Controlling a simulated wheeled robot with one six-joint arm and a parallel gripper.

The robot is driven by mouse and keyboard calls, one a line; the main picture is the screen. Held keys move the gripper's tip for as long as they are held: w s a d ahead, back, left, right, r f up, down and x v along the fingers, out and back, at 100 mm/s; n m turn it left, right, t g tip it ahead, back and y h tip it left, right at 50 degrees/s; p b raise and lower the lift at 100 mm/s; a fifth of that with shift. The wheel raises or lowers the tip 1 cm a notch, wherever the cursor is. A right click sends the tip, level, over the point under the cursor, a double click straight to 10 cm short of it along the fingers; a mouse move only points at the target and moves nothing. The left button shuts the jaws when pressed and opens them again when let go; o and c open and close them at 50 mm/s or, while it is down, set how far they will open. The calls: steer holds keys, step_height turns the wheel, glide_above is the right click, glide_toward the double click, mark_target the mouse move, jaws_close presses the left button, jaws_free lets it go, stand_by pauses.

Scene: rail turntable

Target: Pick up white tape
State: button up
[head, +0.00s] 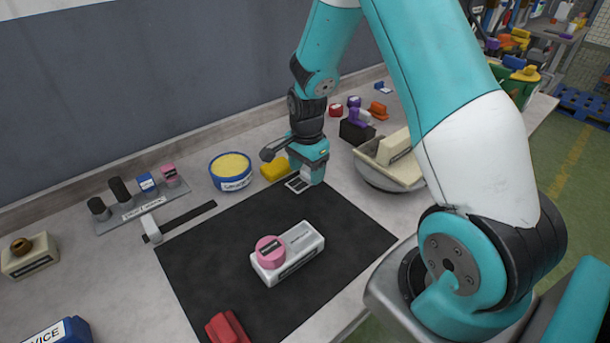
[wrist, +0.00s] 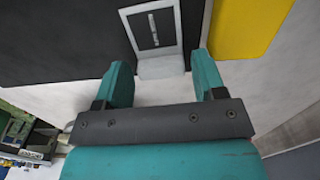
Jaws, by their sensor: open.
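A small pale white block (wrist: 162,68) lies between my fingertips in the wrist view, at the end of a grey-framed dark plate. It is likely the white tape, but no roll shape shows. In the head view, a white piece (head: 311,176) shows right under my gripper (head: 306,168), at the far edge of the black mat. My gripper points down there. In the wrist view, its two teal fingers (wrist: 163,72) are apart, one on each side of the block, with gaps showing. Contact with the block cannot be seen.
A yellow block (head: 274,169) sits close beside my gripper. A blue-rimmed yellow tub (head: 231,171) is left of it, and a bowl (head: 372,176) with a cream box right. A white box (head: 302,246) with a pink roll (head: 269,251) lies on the mat (head: 200,268).

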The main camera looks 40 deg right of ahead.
steer(key=shift+f, duration=0.5)
steer(key=shift+c, duration=0.2)
steer(key=c, duration=0.6)
steer(key=shift+c, duration=0.2)
steer(key=shift+r, duration=0.15)
